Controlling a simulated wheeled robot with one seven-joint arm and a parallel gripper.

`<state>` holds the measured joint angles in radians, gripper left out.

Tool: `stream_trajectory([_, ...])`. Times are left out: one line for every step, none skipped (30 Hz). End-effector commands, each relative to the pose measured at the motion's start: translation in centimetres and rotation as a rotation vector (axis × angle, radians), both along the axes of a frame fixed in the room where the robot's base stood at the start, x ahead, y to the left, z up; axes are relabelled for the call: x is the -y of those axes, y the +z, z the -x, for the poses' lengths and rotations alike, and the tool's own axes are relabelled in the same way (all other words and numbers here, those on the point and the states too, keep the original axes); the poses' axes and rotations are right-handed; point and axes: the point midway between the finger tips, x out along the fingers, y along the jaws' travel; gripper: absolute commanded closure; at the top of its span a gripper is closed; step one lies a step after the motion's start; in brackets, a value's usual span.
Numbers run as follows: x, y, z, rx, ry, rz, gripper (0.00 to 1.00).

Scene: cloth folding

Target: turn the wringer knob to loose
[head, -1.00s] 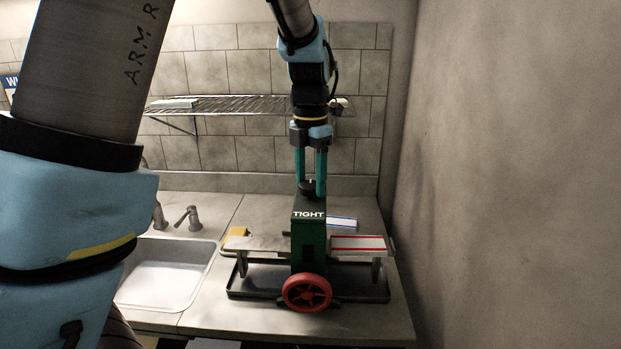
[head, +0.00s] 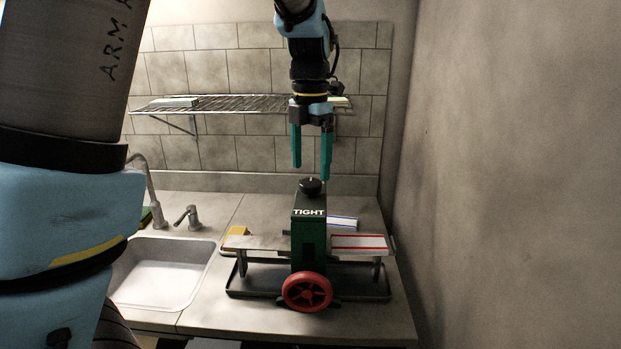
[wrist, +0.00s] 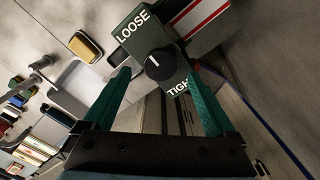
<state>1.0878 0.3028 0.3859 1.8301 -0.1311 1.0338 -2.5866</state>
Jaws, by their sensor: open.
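The wringer (head: 308,240) is a dark green upright box with a red handwheel (head: 307,291) at its front. A black round knob (head: 311,187) sits on its top; it also shows in the wrist view (wrist: 162,65). There the top carries the words LOOSE and TIGHT at opposite sides of the knob. In the wrist view my gripper (wrist: 158,76) has a finger to each side of the knob.
A sink (head: 160,275) is at the left, and a yellow sponge (wrist: 84,47) lies nearby. A wire shelf (head: 235,104) and the right wall bound the space.

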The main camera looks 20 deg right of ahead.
Motion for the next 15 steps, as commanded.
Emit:
stream_trajectory([0.1, 0.9, -0.1, 0.004, -0.001, 0.006, 0.09])
stream_trajectory([0.1, 1.5, -0.1, 0.004, -0.001, 0.005, 0.09])
stream_trajectory([0.1, 2.3, -0.1, 0.005, -0.002, 0.005, 0.09])
stream_trajectory([0.1, 2.9, -0.1, 0.005, -0.002, 0.005, 0.09])
stream_trajectory([0.1, 3.5, -0.1, 0.005, -0.002, 0.004, 0.09])
stream_trajectory([0.1, 4.2, -0.1, 0.004, -0.001, 0.004, 0.09])
stream_trajectory([0.0, 4.7, 0.0, 0.003, 0.0, 0.003, 0.09])
stream_trajectory([0.1, 5.1, -0.1, 0.003, 0.0, 0.003, 0.09])
stream_trajectory([0.1, 5.6, -0.1, 0.002, 0.0, 0.003, 0.09])
stream_trajectory([0.1, 6.0, -0.1, 0.003, 0.0, 0.003, 0.09])
stream_trajectory([0.0, 6.3, 0.0, 0.002, 0.0, 0.002, 0.09])
stream_trajectory([0.0, 6.6, 0.0, 0.002, 0.0, 0.002, 0.09])
stream_trajectory([0.0, 6.8, 0.0, 0.002, 0.0, 0.002, 0.09])
stream_trajectory([0.0, 6.9, 0.0, 0.002, 0.0, 0.002, 0.09])
stream_trajectory([0.0, 7.0, 0.0, 0.001, 0.0, 0.001, 0.09])
